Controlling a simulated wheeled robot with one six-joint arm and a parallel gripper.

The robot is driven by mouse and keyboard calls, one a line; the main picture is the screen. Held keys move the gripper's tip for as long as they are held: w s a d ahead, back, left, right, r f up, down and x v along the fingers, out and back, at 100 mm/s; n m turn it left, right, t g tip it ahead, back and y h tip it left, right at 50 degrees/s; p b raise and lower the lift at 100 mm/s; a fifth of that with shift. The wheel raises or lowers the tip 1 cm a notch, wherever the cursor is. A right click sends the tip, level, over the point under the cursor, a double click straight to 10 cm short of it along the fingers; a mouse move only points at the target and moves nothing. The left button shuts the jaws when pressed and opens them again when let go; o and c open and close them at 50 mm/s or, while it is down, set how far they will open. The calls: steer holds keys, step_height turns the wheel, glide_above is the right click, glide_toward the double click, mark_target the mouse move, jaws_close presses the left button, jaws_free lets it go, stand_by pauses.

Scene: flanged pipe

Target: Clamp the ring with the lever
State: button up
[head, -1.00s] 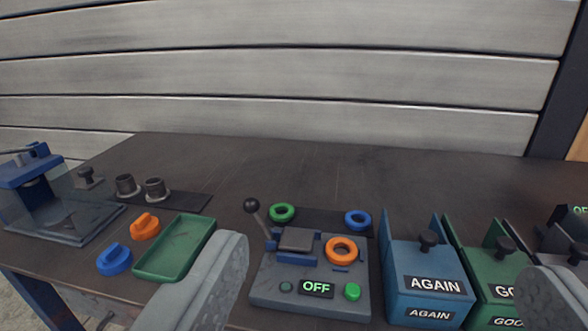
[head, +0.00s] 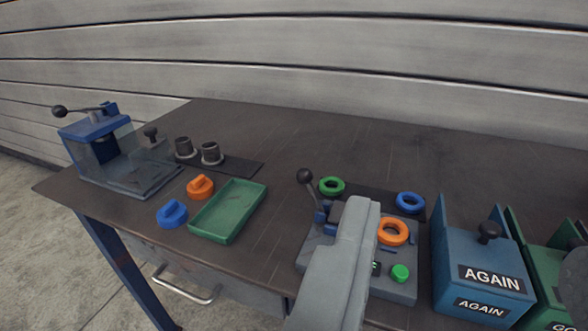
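An orange ring (head: 393,231) lies on the right part of a grey test station (head: 318,250). The station's lever with a black ball knob (head: 305,177) stands upright at its back left, beside blue clamp parts (head: 322,217). My gripper shows as one grey finger (head: 345,262) that crosses in front of the station. It hides the station's middle and most of its display. The finger appears left of the orange ring, and I cannot tell whether it touches anything. The second finger is not seen. A green button (head: 400,273) shows at the station's front right.
A green ring (head: 331,186) and a blue ring (head: 409,203) lie behind the station. Blue AGAIN bin (head: 480,262) and green bin (head: 560,262) stand right. Green tray (head: 228,211), orange cap (head: 200,187), blue cap (head: 172,213) and blue press (head: 98,128) are left.

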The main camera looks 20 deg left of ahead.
steer(key=shift+n+g+y, duration=0.3)
steer(key=shift+g+y, duration=0.2)
steer(key=shift+g, duration=0.4)
steer(key=w+a, duration=0.1)
steer(key=w+a+f, duration=0.1)
steer(key=w, duration=0.1)
steer(key=shift+w+a, duration=0.2)
steer(key=shift+w, duration=0.1)
jaws_close()
steer(key=w+a+f+g+h, duration=0.3)
steer(key=w+a, duration=0.5)
steer(key=a, duration=0.3)
steer(key=w+a+f+g+h, duration=0.3)
steer(key=w+a+f+g, duration=0.2)
steer(key=a, duration=0.7)
steer(key=shift+w+a+g, duration=0.3)
steer(key=shift+w+g, duration=0.3)
steer(key=shift+w, duration=0.75)
steer(key=shift+f, duration=0.1)
